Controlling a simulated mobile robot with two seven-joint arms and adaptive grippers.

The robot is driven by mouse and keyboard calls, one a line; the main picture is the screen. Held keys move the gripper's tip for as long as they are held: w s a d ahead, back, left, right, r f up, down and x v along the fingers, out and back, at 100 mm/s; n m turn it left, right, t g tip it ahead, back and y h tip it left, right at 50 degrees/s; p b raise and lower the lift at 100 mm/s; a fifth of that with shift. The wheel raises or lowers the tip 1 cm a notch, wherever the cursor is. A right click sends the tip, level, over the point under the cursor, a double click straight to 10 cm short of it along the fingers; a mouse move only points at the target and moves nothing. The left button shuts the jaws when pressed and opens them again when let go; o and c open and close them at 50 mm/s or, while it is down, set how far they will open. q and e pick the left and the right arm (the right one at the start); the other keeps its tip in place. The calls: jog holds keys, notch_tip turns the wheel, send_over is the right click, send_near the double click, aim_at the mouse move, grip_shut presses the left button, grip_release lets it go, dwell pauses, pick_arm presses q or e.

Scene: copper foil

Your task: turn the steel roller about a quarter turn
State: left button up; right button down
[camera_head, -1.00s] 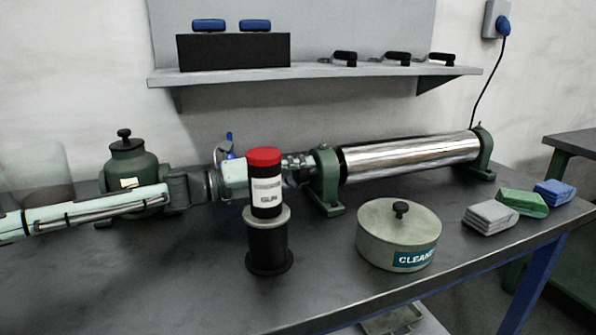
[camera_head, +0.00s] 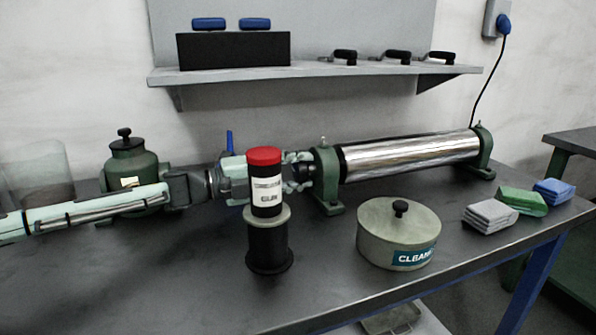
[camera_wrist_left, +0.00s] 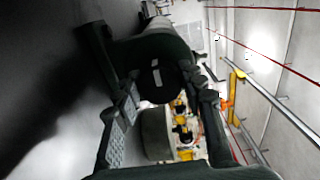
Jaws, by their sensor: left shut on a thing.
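The steel roller (camera_head: 410,157) is a long shiny cylinder lying across the back of the bench between two green bearing blocks (camera_head: 327,184). A dark knob (camera_head: 303,172) projects from its left end. My left gripper (camera_head: 299,171) reaches in from the left and is shut around this knob. The glue bottle partly hides the gripper in the head view. In the left wrist view the fingers lie on either side of the black knob (camera_wrist_left: 158,78), whose round face bears a short white mark. My right gripper is not in view.
A red-capped glue bottle (camera_head: 266,190) on a black stand (camera_head: 268,243) stands before my left gripper. A lidded cleaner tin (camera_head: 385,243) and folded cloths (camera_head: 491,215) lie to the right. A green jar (camera_head: 134,166) stands behind my left arm. The front bench is clear.

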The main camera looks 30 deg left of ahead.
pick_arm(q)
jog(key=o, duration=1.2)
jog(key=shift+c, duration=0.2)
jog(key=shift+f+v, duration=0.2)
jog(key=shift+v, duration=3.05)
jog(key=shift+s+a+r, duration=0.2)
jog(key=shift+s+a, duration=0.15)
jog(key=shift+s, duration=0.05)
